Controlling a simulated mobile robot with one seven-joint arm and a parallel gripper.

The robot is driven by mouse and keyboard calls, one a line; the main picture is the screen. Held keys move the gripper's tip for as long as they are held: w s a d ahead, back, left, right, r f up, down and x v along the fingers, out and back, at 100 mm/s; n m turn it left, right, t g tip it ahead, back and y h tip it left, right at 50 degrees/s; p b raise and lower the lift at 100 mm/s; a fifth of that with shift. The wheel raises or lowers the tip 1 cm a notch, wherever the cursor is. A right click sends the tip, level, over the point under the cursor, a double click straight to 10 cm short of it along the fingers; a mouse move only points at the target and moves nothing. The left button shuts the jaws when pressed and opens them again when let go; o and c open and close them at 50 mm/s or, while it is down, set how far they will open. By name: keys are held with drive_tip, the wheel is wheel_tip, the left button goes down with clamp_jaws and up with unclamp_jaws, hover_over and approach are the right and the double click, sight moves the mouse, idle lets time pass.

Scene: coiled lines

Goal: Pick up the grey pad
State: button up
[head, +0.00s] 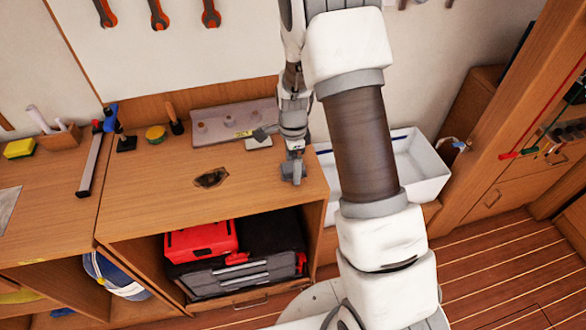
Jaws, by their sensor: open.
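A small pale grey flat piece (259,144) lies on the wooden worktop, at the front right of the grey tray; it may be the grey pad, but it is too small to be sure. My gripper (278,156) is over the right part of the worktop. Its fingers are spread apart, one pointing left just above the pale piece and the other pointing down near the worktop's right edge. Nothing shows between them. My arm hides part of the area to the right.
A grey tray (220,124) with several round knobs stands against the back. A white bin (425,170) is at right.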

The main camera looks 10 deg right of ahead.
sight(292, 166)
drive_tip(key=c, duration=1.5)
drive_tip(key=shift+o, duration=0.2)
drive_tip(key=shift+r, duration=0.1)
drive_tip(key=shift+r, duration=0.55)
wheel_tip(292, 166, up, 3)
drive_tip(key=shift+w+r, duration=0.1)
drive_tip(key=s+d+r+b, duration=0.1)
drive_tip(key=s+d+r, duration=0.5)
drive_tip(key=s+d, duration=0.2)
drive_tip(key=shift+d+r, duration=0.25)
drive_tip(key=shift+s, duration=0.1)
